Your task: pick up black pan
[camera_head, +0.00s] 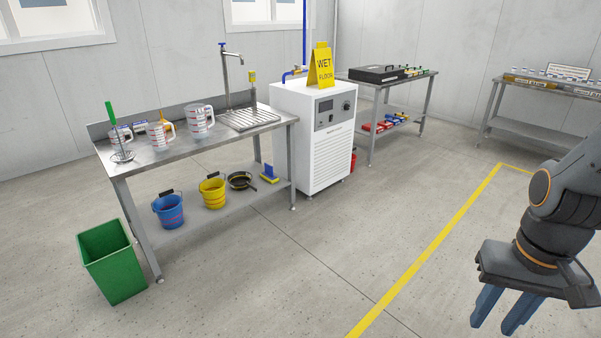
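The black pan (240,180) lies on the lower shelf of the steel sink bench, right of a yellow bucket (213,193). Its short handle points to the lower right. My gripper (503,311) hangs at the lower right of the view, above the open floor and far from the pan. Its blue fingers point down and stand apart, with nothing seen between them. The fingertips are near the bottom edge of the picture.
The bench (170,157) carries several clear jugs and a tap above the shelf. A blue bucket (169,211), a blue-yellow brush (269,175), a green bin (112,262) and a white cabinet (314,135) stand nearby. The floor in front is clear.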

